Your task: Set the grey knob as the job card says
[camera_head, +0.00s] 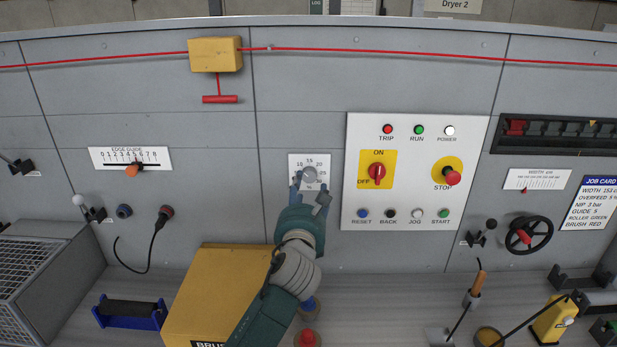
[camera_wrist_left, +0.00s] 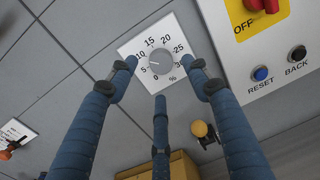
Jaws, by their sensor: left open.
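The grey knob (camera_head: 310,174) sits on a white dial plate (camera_head: 296,160) on the machine front. In the left wrist view the knob (camera_wrist_left: 161,64) has a scale from 0 to 30 marked "%". Its light mark seems to point left, around 5 to 10; I cannot read it exactly. My left gripper (camera_head: 311,193) is open, its blue fingers spread around the knob, apart from it as far as I can see. The job card (camera_head: 588,204), cut off at the right, reads overfeed 5, width 153, nip 3, guide 5, roller green, brush red. My right gripper is not in view.
A control panel (camera_head: 416,130) with buttons, a red switch and a stop button is right of the dial. The edge guide scale (camera_head: 130,158) is at left. A yellow box (camera_head: 205,285) stands below. A red cord (camera_head: 370,51) with a pull handle runs above.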

